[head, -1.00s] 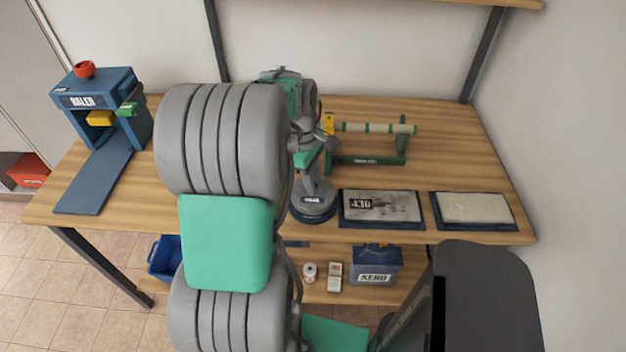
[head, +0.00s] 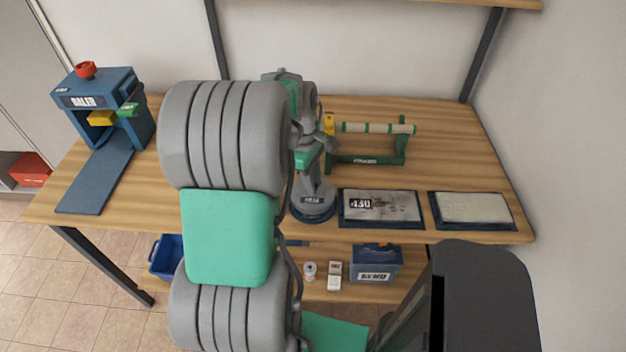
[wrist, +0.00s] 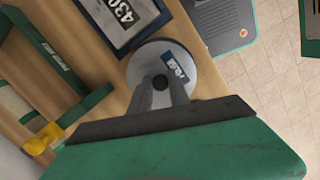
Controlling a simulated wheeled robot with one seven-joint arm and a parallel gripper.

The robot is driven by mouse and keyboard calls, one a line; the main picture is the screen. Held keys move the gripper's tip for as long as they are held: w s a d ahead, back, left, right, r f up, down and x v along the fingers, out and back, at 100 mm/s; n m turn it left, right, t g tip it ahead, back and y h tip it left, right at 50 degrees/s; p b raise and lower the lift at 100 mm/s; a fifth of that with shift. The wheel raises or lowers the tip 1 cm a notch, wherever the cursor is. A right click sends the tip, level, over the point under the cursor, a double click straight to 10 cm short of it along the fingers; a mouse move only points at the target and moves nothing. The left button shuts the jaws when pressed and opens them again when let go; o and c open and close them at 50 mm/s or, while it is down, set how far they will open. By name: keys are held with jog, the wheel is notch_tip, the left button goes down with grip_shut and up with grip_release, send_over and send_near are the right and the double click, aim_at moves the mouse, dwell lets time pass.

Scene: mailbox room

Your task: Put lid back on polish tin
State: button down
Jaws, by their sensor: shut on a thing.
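The polish tin (head: 313,214) stands on the wooden workbench near its front edge, left of the "430" plate. Its round shape has a dark blue lower rim and a small label. In the wrist view the round grey lid (wrist: 147,62) carries a blue label and a small dark knob. My gripper (wrist: 163,88) is shut on the lid at the knob, directly over the tin. In the head view my gripper (head: 313,178) points down onto it, partly hidden by my arm. I cannot tell whether the lid rests fully on the tin or is slightly above it.
A "430" plate (head: 400,207) and a pale pad (head: 473,209) lie right of the tin. A green stand with a roller (head: 367,160) is behind. A blue press (head: 97,90) stands at left. A blue box (head: 376,262) is on the lower shelf. The back right bench is clear.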

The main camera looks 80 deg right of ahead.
dwell(0.3)
jog(key=c, duration=1.1)
grip_release()
jog(key=shift+c, duration=0.2)
jog(key=shift+o, duration=0.4)
jog(key=o, duration=0.4)
notch_tip(320, 180, up, 7)
jog(key=p, duration=0.6)
